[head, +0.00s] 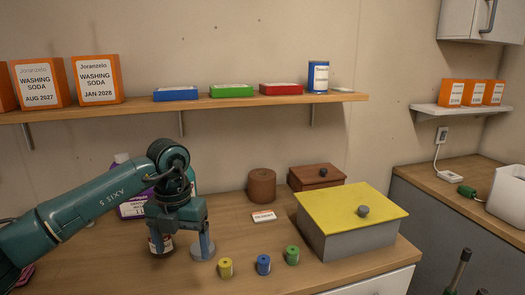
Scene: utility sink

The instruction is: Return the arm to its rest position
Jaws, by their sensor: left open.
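My left arm comes in from the left over the wooden counter (290,275). Its gripper (182,244) points down and is open, with its fingers apart. A purple bottle (131,208) is partly hidden behind my arm. My right gripper is not in view.
Yellow (225,267), blue (263,264) and green (292,255) spools stand in front of a grey box with a yellow lid (350,240). A brown cylinder (262,186) and a brown box (316,177) are behind. A shelf (230,102) holds boxes above.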

